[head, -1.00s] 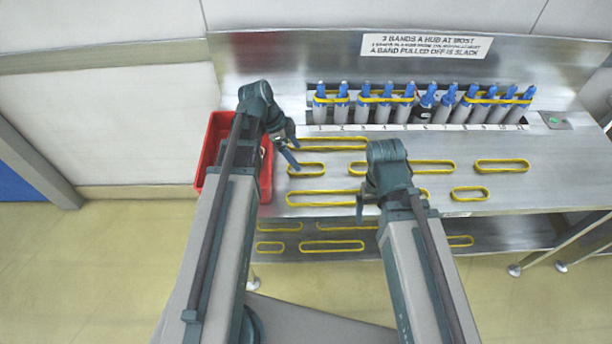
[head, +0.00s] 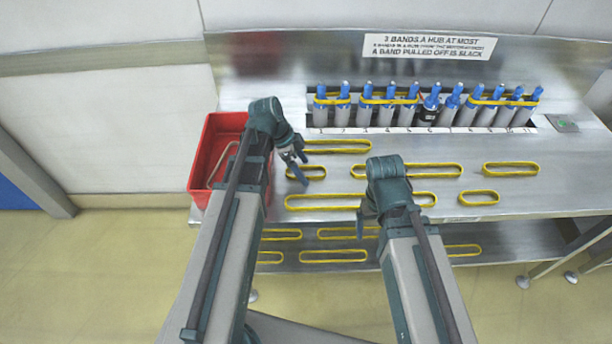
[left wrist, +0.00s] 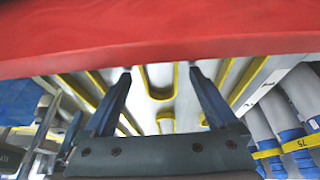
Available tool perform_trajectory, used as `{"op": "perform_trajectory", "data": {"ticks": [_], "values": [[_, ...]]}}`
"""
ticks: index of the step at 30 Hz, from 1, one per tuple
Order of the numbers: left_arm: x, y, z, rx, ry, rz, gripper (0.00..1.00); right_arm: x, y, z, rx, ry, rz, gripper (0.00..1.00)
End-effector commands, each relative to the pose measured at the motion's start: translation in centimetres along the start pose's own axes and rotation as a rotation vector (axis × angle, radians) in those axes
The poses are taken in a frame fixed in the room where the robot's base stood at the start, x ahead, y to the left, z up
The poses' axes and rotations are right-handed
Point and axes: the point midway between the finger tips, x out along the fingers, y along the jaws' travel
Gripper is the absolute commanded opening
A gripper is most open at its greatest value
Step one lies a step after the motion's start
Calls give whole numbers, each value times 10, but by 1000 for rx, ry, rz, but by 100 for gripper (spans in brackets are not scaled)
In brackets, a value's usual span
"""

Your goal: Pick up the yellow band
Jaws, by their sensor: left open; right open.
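Several yellow bands lie flat on the steel bench; a short one (head: 312,173) is right beside my left gripper (head: 298,170) in the head view. My left gripper is open and empty. In the left wrist view, its spread fingers (left wrist: 160,76) have a yellow band (left wrist: 158,92) in view between them; I cannot tell the height above it. Longer bands (head: 338,146) and (head: 322,202) lie behind and in front of the short one. My right gripper (head: 361,222) is open, low at the bench's front, its fingers partly hidden by its wrist.
A red bin (head: 203,160) stands at the bench's left end and fills the top of the left wrist view. A numbered row of blue-topped grey hubs (head: 387,112) stands at the back, some carrying bands. More bands (head: 333,256) lie on the lower shelf.

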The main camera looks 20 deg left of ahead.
Motion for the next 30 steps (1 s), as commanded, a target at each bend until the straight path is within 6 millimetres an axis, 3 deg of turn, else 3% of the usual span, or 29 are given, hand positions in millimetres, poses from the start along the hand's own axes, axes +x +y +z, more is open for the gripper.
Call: {"op": "perform_trajectory", "data": {"ticks": [3, 17, 25, 30], "values": [[-1, 0, 0, 0, 0, 0, 89, -1, 0, 0, 0, 0, 0, 91], [-1, 0, 0, 0, 0, 0, 6, -1, 0, 0, 0, 0, 0, 91], [-2, 0, -2, 0, 0, 0, 4, -3, 0, 0, 0, 0, 0, 91], [-12, 1, -14, 1, 0, 0, 4, -17, 2, 1, 0, 0, 0, 91]]}}
